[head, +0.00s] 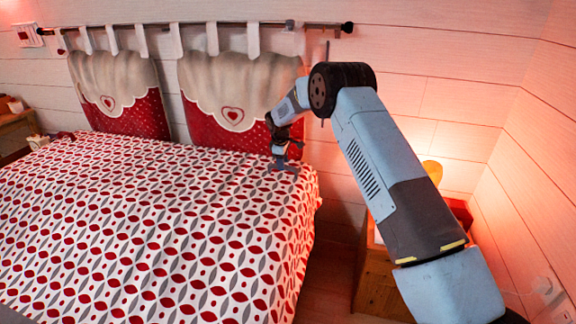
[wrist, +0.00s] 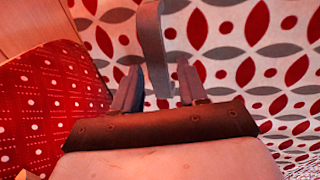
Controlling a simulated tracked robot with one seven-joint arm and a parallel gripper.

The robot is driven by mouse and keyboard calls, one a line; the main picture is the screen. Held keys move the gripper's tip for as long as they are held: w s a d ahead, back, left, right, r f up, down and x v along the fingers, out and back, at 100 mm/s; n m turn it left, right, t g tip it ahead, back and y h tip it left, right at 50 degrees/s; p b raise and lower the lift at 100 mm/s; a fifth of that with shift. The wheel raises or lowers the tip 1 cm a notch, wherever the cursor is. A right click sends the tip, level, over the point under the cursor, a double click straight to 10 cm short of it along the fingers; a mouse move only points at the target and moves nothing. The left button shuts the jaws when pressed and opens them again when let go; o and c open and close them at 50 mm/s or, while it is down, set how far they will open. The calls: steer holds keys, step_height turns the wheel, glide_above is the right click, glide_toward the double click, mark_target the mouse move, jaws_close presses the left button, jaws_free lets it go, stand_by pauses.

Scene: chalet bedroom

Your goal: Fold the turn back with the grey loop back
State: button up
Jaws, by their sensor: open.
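The bed cover (head: 150,225), white with red and grey leaf shapes, lies flat over the bed. I cannot make out a separate edge of the turn back in it. My gripper (head: 283,165) is low over the cover near its far right corner. In the wrist view my gripper (wrist: 158,80) is open, its two fingers pointing at the cover. A plain grey strip (wrist: 151,30), seemingly the grey loop, reaches from the top edge down between the fingers. I cannot tell whether it touches them.
Two red and white headboard cushions (head: 232,95) hang from a rod behind the bed. In the wrist view a red dotted cushion (wrist: 45,105) is close on the left. A wooden nightstand (head: 380,285) with a glowing lamp (head: 433,172) stands right of the bed.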

steer(key=shift+w+f, duration=0.15)
steer(key=shift+f, duration=0.65)
steer(key=c, duration=0.7)
steer(key=shift+f, duration=0.1)
jaws_close()
steer(key=shift+f, duration=0.1)
